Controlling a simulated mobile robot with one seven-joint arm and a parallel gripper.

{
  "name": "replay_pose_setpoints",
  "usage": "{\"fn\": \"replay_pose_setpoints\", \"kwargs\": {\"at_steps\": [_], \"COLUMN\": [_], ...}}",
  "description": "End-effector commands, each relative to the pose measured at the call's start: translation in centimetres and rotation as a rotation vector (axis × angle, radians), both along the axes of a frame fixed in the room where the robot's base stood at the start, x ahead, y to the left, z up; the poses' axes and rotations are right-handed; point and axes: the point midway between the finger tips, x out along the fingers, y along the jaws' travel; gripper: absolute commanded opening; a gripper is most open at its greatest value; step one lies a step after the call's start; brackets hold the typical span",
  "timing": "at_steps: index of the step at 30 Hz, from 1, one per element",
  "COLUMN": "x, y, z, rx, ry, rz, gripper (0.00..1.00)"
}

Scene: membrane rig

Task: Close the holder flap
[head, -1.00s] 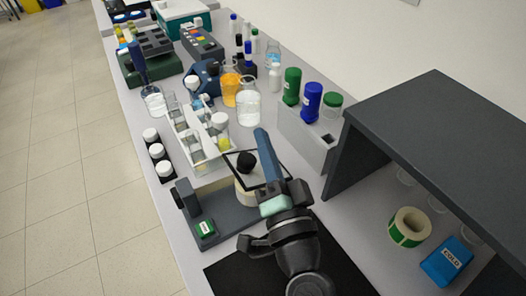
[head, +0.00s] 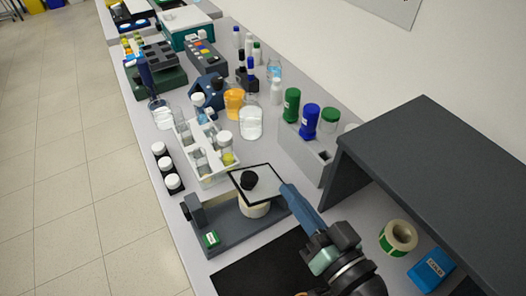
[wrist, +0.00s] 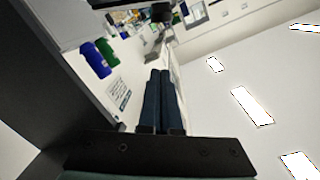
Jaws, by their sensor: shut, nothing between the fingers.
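The holder flap looks like a clear square panel with a black frame (head: 266,170) and a round black knob (head: 249,180). It lies tilted over a pale round holder (head: 255,209) on a dark grey rig base (head: 235,232). I cannot tell how far open the flap is. My gripper (head: 288,190) is shut and empty, its long blue fingers pressed together. Its tips appear at the flap's right edge in the head view; contact cannot be told. The fingers also show together in the wrist view (wrist: 165,74).
A dark shelf (head: 430,150) stands to the right, with a tape roll (head: 398,237) and blue box (head: 432,269) beneath it. A white tube rack (head: 215,170) is behind the rig. Blue (head: 309,121) and green (head: 291,104) bottles stand behind. A black mat (head: 265,270) lies in front.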

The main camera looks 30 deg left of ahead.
Motion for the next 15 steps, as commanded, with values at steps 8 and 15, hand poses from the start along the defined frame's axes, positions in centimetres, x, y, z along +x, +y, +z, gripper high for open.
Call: {"fn": "replay_pose_setpoints", "kwargs": {"at_steps": [8, 15], "x": [0.3, 0.7], "y": [-1.3, -0.4], "z": [2.8, 2.3], "rx": [-0.215, -0.242], "ry": [-0.057, -0.063], "rz": [0.139, 0.166], "gripper": [0.00, 0.00]}}
